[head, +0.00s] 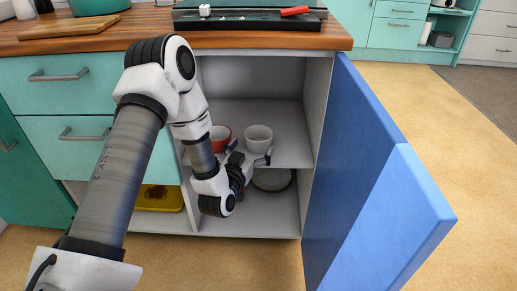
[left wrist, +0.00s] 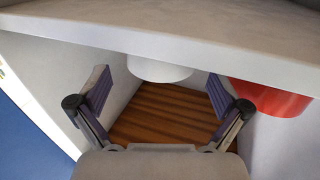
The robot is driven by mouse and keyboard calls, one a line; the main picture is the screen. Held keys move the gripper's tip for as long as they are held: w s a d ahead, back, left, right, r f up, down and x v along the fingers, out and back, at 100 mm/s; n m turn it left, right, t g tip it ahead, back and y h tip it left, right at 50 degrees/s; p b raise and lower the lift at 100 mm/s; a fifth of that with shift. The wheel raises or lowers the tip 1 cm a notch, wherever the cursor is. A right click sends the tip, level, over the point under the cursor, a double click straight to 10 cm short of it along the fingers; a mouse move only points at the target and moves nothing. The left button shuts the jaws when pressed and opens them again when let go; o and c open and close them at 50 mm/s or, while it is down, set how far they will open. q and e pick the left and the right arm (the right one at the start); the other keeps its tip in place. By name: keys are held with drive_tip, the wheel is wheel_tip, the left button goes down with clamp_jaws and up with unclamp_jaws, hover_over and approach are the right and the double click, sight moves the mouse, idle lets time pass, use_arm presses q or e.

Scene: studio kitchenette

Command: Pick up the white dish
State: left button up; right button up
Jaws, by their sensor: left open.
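The white dish (head: 259,139) is a small round bowl on the middle shelf of the open cupboard. In the left wrist view, which looks upside down, the dish (left wrist: 160,70) shows between the two spread fingers, partly hidden by the shelf edge. My left gripper (head: 252,158) is open and empty at the front of the shelf, close to the dish; its fingers also show in the left wrist view (left wrist: 158,76). I see no contact with the dish. My right gripper is not in view.
A red bowl (head: 220,138) stands just left of the dish. A dark round dish (head: 272,180) sits on the cupboard floor below. The blue door (head: 350,170) stands open on the right. The shelf edge (left wrist: 160,38) runs close to the gripper. A yellow tray (head: 159,198) is at lower left.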

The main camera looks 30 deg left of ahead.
use_arm(q)
drive_tip(key=b+x, duration=0.2)
drive_tip(key=x, duration=0.2)
drive_tip(key=shift+w+a+r, duration=0.1)
drive_tip(key=shift+a, duration=0.05)
drive_tip(key=shift+w+r, duration=0.1)
drive_tip(key=c, duration=1)
drive_tip(key=shift+c, duration=0.2)
drive_tip(key=shift+r, duration=0.1)
